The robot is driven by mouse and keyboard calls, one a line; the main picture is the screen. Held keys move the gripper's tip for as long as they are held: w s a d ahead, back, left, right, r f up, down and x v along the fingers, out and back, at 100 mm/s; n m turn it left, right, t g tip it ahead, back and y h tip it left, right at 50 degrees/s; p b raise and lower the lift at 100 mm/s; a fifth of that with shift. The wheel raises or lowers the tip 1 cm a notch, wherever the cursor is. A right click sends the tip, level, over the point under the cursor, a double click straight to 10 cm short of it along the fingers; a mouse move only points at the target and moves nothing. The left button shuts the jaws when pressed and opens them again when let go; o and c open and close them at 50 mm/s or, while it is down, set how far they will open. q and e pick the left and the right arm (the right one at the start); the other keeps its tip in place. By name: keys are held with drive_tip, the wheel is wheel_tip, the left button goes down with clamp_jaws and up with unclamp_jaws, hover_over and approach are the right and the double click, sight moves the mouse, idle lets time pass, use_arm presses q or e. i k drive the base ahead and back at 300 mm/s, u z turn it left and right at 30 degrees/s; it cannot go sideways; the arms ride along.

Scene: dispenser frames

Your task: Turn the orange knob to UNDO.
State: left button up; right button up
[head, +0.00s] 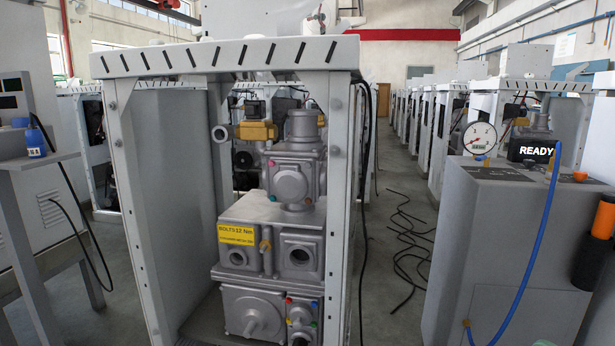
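A small orange knob (580,176) sits on top of the grey cabinet (490,225) at the right. It is too small to tell which way it points, and I cannot read any UNDO marking. A black display (537,149) beside it on the cabinet top reads READY in white. Neither of my grippers is in view.
A round gauge (480,138) stands on the same cabinet, and a blue hose (530,258) hangs down its front. A black holder with an orange-handled tool (604,216) is on its right side. A white dispenser frame (135,200) with grey machinery fills the middle. Black cables (405,235) lie on the aisle floor.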

sight(579, 176)
drive_tip(key=z, duration=1.3)
